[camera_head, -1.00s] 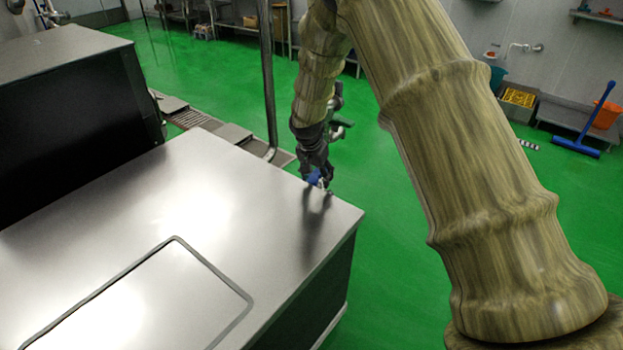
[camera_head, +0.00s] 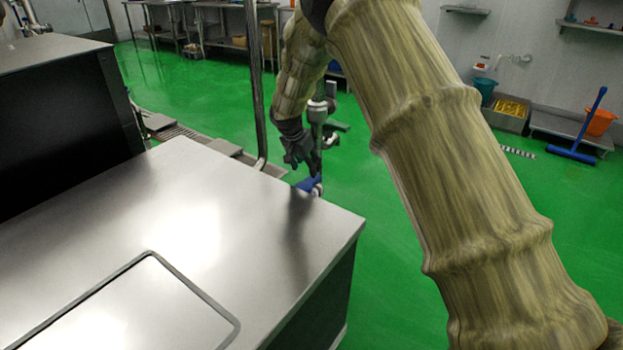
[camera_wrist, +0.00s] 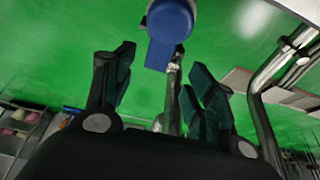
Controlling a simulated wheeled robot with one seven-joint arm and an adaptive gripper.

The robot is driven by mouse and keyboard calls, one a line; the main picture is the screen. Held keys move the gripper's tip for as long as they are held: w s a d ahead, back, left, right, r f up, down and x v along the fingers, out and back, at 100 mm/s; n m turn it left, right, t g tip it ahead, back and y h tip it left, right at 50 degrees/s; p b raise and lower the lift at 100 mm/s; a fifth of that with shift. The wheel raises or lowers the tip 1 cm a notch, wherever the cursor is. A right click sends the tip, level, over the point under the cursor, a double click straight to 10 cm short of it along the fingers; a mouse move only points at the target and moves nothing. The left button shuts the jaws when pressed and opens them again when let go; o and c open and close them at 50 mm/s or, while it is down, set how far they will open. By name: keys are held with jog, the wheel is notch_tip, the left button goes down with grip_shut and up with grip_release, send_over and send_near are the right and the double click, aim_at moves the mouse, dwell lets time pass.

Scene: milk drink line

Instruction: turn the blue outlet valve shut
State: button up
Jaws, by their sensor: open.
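The blue outlet valve (camera_head: 309,185) shows just past the far edge of the steel cabinet top, partly hidden by that edge. In the wrist view its blue handle (camera_wrist: 168,22) has a round hub and a short flat lever, with a metal pipe below it in the picture. My gripper (camera_head: 306,166) is right above and beside the valve in the head view. In the wrist view my gripper (camera_wrist: 160,72) has its fingers spread apart, with the lever's end between and a little beyond the fingertips. Nothing is held. Whether a finger touches the lever I cannot tell.
The steel cabinet top (camera_head: 180,240) fills the lower left. A vertical metal pipe (camera_head: 257,90) stands left of my gripper; a bent pipe (camera_wrist: 262,95) is close on the right in the wrist view. Green floor (camera_head: 400,240) is open to the right.

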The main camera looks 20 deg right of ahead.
aim_at(311, 179)
jog(key=x, duration=0.6)
jog(key=shift+d+f+b, duration=0.25)
jog(key=shift+f+b, duration=0.05)
jog(key=shift+f, duration=0.05)
grip_shut()
